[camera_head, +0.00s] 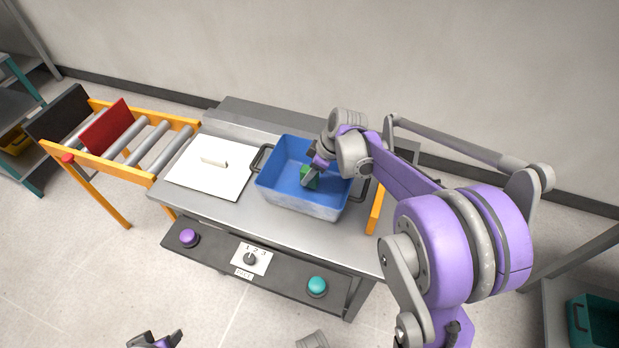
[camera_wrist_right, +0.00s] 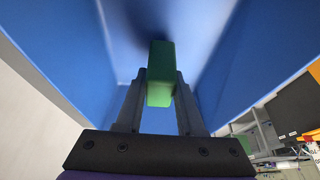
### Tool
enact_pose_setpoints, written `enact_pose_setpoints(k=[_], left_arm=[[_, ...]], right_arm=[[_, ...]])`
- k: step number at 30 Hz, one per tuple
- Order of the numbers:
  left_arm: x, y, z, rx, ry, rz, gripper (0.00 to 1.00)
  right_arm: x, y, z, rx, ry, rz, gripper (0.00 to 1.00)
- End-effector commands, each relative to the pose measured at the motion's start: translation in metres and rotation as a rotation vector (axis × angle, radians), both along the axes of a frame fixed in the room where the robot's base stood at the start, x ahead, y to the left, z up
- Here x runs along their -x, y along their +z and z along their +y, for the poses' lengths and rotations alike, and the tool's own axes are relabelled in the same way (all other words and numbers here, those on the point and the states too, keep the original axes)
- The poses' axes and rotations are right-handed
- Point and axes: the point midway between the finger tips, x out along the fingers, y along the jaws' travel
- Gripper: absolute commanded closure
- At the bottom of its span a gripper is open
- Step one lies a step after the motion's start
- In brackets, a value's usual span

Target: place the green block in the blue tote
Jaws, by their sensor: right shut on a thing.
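The blue tote (camera_head: 282,178) stands on the grey metal worktop. My right gripper (camera_head: 311,178) reaches down inside the tote, toward its right side. It is shut on the green block (camera_head: 312,172), which is partly hidden by the fingers. In the right wrist view the green block (camera_wrist_right: 160,75) sits between the two fingers, with the tote's blue walls (camera_wrist_right: 60,50) around it. I cannot tell whether the block touches the tote's floor. My left gripper (camera_head: 158,341) shows only in part at the bottom edge; its jaw state is unclear.
A white lidded panel (camera_head: 208,168) lies left of the tote. A roller conveyor (camera_head: 135,140) with a red plate (camera_head: 107,127) is farther left. A control panel with a purple button (camera_head: 189,237) and a teal button (camera_head: 317,286) runs along the front. A teal crate (camera_head: 594,322) is lower right.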

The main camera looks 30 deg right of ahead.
Motion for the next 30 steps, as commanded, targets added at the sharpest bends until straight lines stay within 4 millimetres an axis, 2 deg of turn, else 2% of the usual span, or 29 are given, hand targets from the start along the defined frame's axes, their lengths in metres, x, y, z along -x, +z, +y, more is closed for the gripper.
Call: enact_pose_setpoints(k=[1, 4, 14, 15, 20, 30], left_arm=[[0.0, -0.002, 0.0, 0.0, 0.0, 0.001, 0.5], [0.0, -0.004, 0.0, 0.0, 0.0, 0.001, 0.5], [0.0, -0.006, 0.0, 0.0, 0.0, 0.002, 0.5], [0.0, -0.006, 0.0, 0.0, 0.0, 0.002, 0.5], [0.0, -0.005, 0.0, 0.0, 0.0, 0.002, 0.5], [0.0, -0.003, 0.0, 0.0, 0.0, 0.001, 0.5]], right_arm=[[-0.001, -0.009, 0.0, 0.0, 0.0, 0.0, 1.0], [0.0, -0.02, 0.0, 0.0, 0.0, 0.0, 1.0], [0.0, -0.023, 0.0, 0.0, 0.0, 0.0, 1.0], [0.0, -0.024, 0.0, 0.0, 0.0, 0.0, 0.61], [0.0, -0.023, 0.0, 0.0, 0.0, 0.0, 0.33], [0.0, -0.019, 0.0, 0.0, 0.0, 0.0, 0.33]])
